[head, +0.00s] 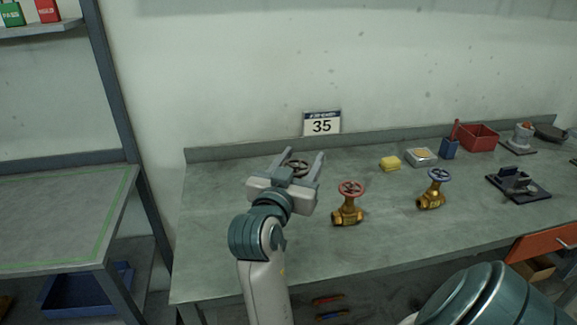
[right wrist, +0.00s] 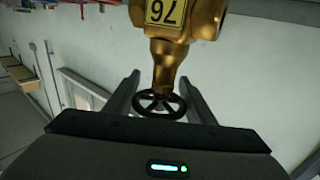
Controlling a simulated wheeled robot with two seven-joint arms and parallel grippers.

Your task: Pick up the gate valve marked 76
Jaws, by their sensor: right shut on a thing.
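The gate valve marked 76 shows in the right wrist view (right wrist: 182,20) as a brass body with a yellow number plate and a dark handwheel. In the head view only its dark handwheel (head: 297,166) shows; my gripper hides the body. My right gripper (head: 301,163) is shut on this valve, with its fingers on either side of the handwheel. In the right wrist view the fingers (right wrist: 160,96) flank the wheel and stem. I cannot tell whether the valve touches the bench. My left gripper is not in view.
A red-wheeled brass valve (head: 348,204) and a blue-wheeled one (head: 433,189) stand to the right on the grey bench (head: 385,236). A yellow block (head: 390,163), a red bin (head: 477,138) and a sign reading 35 (head: 321,123) are behind. The front left of the bench is clear.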

